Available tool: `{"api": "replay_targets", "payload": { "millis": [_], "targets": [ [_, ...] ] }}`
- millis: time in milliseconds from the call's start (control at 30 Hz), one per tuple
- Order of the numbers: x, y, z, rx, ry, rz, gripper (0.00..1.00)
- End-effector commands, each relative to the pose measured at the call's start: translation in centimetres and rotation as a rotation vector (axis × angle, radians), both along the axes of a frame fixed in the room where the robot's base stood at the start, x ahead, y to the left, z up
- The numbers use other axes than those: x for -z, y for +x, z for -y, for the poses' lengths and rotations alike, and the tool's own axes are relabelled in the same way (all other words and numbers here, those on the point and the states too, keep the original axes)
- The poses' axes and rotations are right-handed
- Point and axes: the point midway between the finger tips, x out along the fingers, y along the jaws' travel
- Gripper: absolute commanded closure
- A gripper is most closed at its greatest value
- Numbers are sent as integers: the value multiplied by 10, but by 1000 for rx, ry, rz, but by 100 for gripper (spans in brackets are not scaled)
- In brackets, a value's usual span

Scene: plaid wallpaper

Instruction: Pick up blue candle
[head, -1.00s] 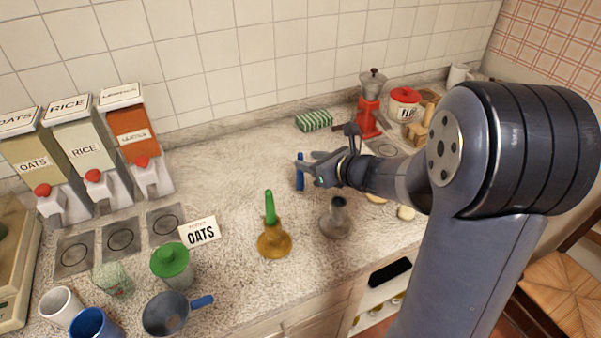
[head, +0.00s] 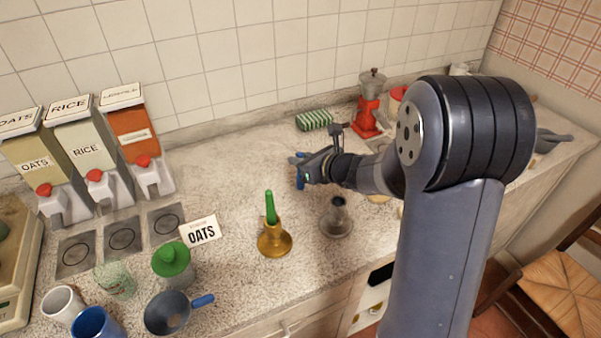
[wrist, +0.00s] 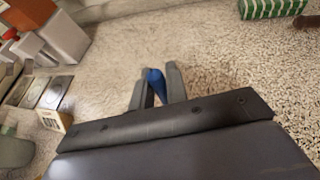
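The blue candle (head: 299,182) is partly hidden by my gripper (head: 300,168) above the middle of the counter in the head view. In the wrist view the blue candle (wrist: 155,82) sits between the two grey fingers (wrist: 158,88), which appear closed against it. I cannot tell whether its lower end touches the counter. A green candle (head: 270,207) stands upright in a brass holder (head: 274,242). An empty grey metal holder (head: 337,222) stands to the right of it.
A striped sponge (head: 314,120) and a red coffee maker (head: 368,112) are behind my gripper.

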Motion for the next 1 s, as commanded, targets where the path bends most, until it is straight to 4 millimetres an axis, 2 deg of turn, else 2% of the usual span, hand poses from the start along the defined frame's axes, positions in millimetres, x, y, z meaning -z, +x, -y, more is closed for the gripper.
{"api": "replay_targets", "payload": {
  "millis": [167,533,1000],
  "targets": [
    [0,0,0,0,0,0,100],
    [-5,0,0,-1,-1,2,100],
    [-89,0,0,0,0,4,100]
  ]
}}
